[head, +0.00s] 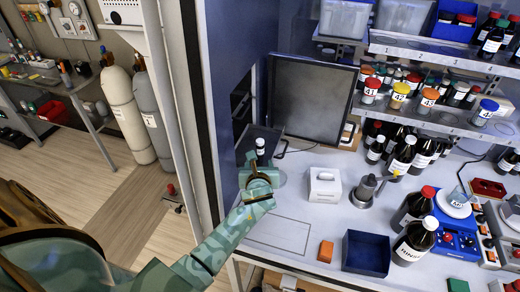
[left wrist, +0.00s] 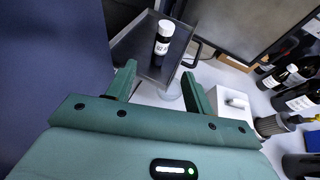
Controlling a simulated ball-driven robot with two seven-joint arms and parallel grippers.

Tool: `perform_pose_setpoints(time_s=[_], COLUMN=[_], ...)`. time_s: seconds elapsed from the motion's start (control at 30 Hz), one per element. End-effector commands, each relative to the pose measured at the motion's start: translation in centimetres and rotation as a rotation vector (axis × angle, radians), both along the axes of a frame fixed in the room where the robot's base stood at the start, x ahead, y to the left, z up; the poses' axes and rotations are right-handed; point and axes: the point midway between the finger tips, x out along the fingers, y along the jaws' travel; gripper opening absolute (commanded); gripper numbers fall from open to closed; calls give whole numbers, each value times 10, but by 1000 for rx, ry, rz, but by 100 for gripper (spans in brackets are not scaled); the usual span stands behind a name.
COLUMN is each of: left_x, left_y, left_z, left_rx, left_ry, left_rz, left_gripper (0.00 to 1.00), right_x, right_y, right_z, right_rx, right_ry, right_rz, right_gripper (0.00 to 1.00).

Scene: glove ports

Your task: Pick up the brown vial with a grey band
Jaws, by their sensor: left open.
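A small dark vial (head: 260,146) with a pale cap and label stands upright on a dark grey tray (head: 268,132) at the left end of the bench. The vial also shows in the left wrist view (left wrist: 163,38), near the middle of the tray (left wrist: 130,48); whether its band is grey is hard to tell. My left gripper (head: 262,166) is open and empty, with its fingers pointing toward the vial. In the left wrist view its fingertips (left wrist: 158,70) are spread on the near side of the vial, apart from it. My right gripper is not in view.
A dark-framed panel (head: 313,98) stands behind the tray. A white box (head: 323,187) and a grey metal holder (head: 366,190) are to the right. Bottles and numbered jars crowd the shelves (head: 440,122). A blue bin (head: 366,254) sits at the front. A blue wall edge (head: 220,80) borders the left.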

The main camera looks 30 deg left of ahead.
Motion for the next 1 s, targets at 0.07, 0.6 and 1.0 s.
perform_pose_setpoints(time_s=[0.07,0.6,1.0], left_x=[17,80,95], left_y=[10,45,55], left_z=[-9,-29,-36], left_rx=[1,-3,-2], left_ry=[0,-2,-1], left_rz=[2,2,1], left_gripper=[52,52,52], right_x=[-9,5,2], right_y=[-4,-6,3], right_z=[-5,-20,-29], right_rx=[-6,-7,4], right_ry=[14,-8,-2], right_rz=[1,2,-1], right_gripper=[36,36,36])
